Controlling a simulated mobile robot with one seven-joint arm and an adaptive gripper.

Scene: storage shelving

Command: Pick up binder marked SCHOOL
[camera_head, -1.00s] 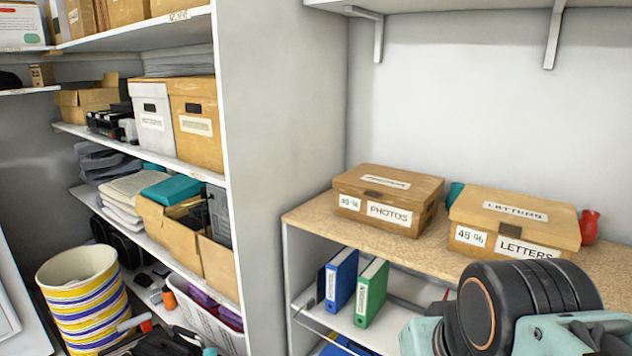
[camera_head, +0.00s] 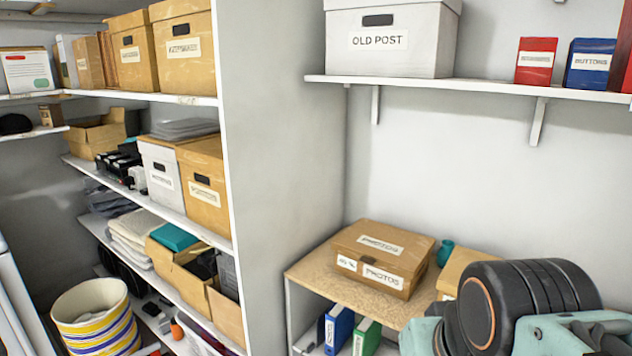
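A blue binder (camera_head: 338,327) and a green binder (camera_head: 366,338) stand upright on the shelf under the wooden top at the lower middle. Only their upper parts show, and their labels are cut off or too small to read. No label reading SCHOOL is legible in view. My arm's black and pale teal links fill the lower right corner. My gripper itself is outside the frame.
A PHOTOS box (camera_head: 382,259) sits on the wooden top (camera_head: 316,273), with another box (camera_head: 459,268) partly behind my arm. A wall shelf (camera_head: 480,88) above holds an OLD POST box (camera_head: 390,40) and small red and blue boxes. A white divider panel (camera_head: 283,150) separates the crowded left shelves.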

